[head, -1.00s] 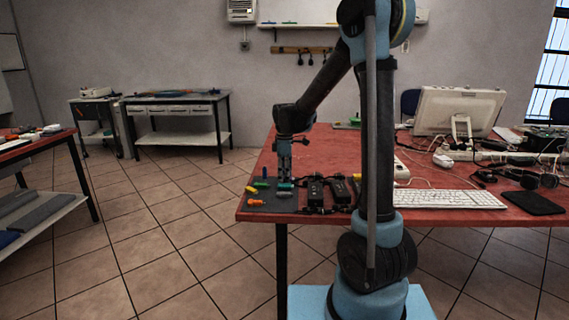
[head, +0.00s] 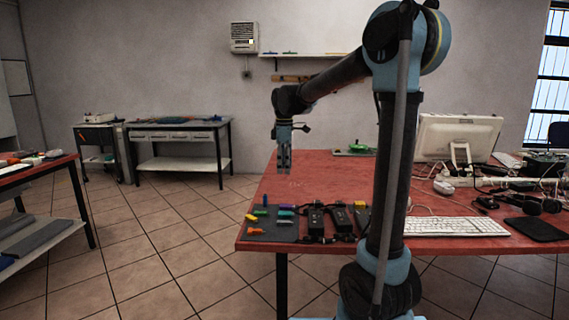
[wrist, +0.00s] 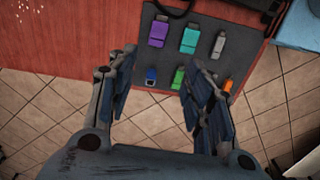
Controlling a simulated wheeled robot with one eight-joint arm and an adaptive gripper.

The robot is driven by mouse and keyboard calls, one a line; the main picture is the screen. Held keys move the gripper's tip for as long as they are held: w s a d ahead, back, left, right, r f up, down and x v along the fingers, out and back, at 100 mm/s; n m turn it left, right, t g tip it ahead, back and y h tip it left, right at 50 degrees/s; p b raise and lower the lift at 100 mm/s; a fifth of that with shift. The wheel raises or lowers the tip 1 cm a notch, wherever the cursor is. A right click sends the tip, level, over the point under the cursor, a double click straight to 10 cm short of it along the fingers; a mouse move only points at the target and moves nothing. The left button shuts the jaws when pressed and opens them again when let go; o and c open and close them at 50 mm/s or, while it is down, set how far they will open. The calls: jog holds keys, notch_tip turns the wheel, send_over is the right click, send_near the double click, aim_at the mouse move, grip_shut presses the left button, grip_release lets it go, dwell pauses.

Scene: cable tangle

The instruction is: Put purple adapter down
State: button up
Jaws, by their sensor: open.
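The purple adapter (wrist: 158,31) lies on the dark grey mat (wrist: 243,52) in the wrist view, beside a teal adapter (wrist: 190,40). In the head view it shows small near the mat's right side (head: 287,206). My gripper (head: 284,170) is raised above the table, over the mat's far side. Its fingers are spread with nothing between them, also in the wrist view (wrist: 160,65). The purple adapter is apart from both fingers.
Green (wrist: 178,80), blue (wrist: 151,76) and orange (wrist: 228,85) pieces also lie on the mat. Black power bricks (head: 340,219) and a white keyboard (head: 455,227) are to its right. The red table (head: 330,170) is clear behind the mat.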

jog(key=s+d+f+m+t, duration=0.1)
jog(key=s+d+f+m, duration=0.2)
jog(key=s+d+m, duration=0.85)
jog(key=s+d+f+m, duration=0.2)
jog(key=s+d+f, duration=0.3)
jog(key=s, duration=0.5)
jog(key=s+d+f+m+t, duration=0.1)
jog(key=s+d+f+m, duration=0.2)
jog(key=s+f, duration=0.6)
jog(key=d+f, duration=0.1)
jog(key=d, duration=0.1)
jog(key=shift+s+d, duration=0.4)
jog(key=shift+m, duration=0.25)
